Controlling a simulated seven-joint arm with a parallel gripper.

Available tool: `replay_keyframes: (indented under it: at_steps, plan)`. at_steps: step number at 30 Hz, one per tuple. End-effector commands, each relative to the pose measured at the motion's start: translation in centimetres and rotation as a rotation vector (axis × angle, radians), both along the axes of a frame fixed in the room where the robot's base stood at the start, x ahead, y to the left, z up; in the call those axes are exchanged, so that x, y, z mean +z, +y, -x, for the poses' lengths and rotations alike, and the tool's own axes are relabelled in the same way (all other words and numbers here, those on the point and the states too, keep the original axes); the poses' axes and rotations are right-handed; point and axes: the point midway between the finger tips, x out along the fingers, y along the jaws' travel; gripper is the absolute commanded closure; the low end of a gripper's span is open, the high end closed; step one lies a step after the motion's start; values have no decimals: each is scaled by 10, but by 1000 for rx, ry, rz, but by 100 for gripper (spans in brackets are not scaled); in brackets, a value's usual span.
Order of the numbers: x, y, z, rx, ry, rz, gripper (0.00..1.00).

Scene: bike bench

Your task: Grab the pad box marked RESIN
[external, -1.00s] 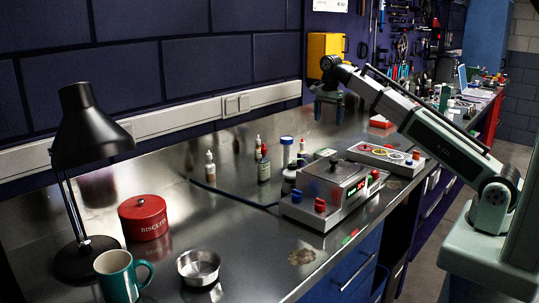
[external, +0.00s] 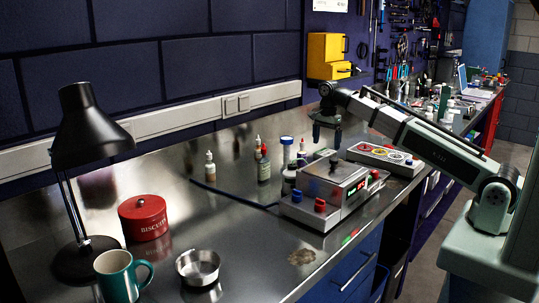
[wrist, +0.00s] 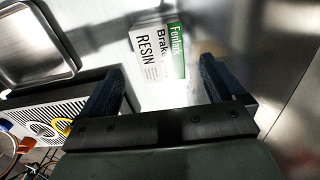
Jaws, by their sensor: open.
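The pad box (wrist: 157,58) is white and green, reads "Fenlark Brake RESIN", and lies on the steel bench in the wrist view. It sits ahead of my fingertips, roughly between their lines. My gripper (wrist: 162,82) is open and empty, its two dark fingers apart and not visibly touching the box. In the external view my gripper (external: 326,132) hangs above the bench behind the grey devices.
A shallow metal tray (wrist: 40,45) lies left of the box in the wrist view. A grey panel with coloured rings (external: 380,156) and a grey device with red and blue knobs (external: 325,193) stand nearby. Bottles (external: 263,165) stand to the left.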

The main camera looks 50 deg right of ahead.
Motion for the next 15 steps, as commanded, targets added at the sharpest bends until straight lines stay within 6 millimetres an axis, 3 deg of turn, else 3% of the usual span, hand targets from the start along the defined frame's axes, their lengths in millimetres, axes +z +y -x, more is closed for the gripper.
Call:
replay_keyframes:
  at_steps: [9, 15]
  plan:
    - [-37, 1, 0, 0, 1, 0, 4]
    - [-40, 1, -1, 0, 0, 0, 4]
